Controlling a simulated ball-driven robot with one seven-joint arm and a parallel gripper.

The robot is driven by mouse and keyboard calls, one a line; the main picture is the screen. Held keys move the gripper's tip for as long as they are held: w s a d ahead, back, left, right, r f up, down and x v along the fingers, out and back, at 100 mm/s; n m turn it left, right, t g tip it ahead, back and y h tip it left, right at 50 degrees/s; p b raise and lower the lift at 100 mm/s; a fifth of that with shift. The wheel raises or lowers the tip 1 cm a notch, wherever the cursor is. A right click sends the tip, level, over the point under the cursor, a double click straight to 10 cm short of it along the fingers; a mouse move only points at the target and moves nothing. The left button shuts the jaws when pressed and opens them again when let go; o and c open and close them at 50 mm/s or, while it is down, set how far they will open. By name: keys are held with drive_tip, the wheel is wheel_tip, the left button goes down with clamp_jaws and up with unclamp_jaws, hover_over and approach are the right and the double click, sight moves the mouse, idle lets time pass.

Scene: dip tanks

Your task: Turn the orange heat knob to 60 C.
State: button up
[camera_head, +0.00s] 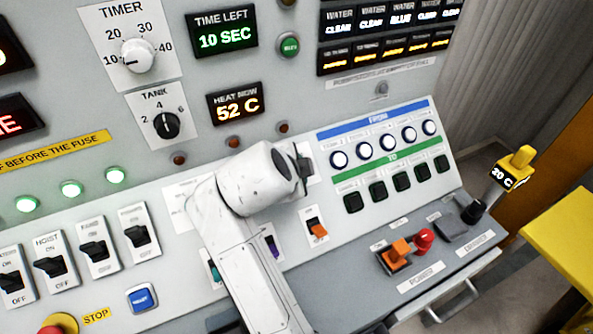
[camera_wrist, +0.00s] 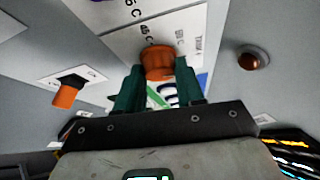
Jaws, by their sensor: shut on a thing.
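The orange heat knob (camera_wrist: 157,62) shows in the wrist view, upper middle, on a white scale plate (camera_wrist: 120,37) with partly legible temperature marks. My gripper (camera_wrist: 159,78) has its two dark green fingers on either side of the knob, shut on it. Which mark the knob points to cannot be read. In the head view my white arm hides the knob, and only a dark part of my gripper (camera_head: 304,164) shows against the panel. The HEAT NOW display (camera_head: 237,104) reads 52 C.
An orange switch (camera_head: 317,229) sits right of my arm, and black buttons (camera_head: 401,181) lie further right. The TANK knob (camera_head: 166,124) and TIMER knob (camera_head: 138,55) are up left. Black levers (camera_head: 93,250) line the lower left. A yellow-handled 20 C device (camera_head: 511,170) stands right.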

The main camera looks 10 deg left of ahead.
drive_tip(key=shift+m+g, duration=0.3)
drive_tip(key=shift+m, duration=0.5)
drive_tip(key=o, duration=1)
drive_tip(key=shift+w, duration=0.1)
drive_tip(key=shift+o, duration=0.2)
drive_tip(key=v, duration=1)
drive_tip(key=shift+s+a+r, duration=0.2)
drive_tip(key=shift+r, duration=0.15)
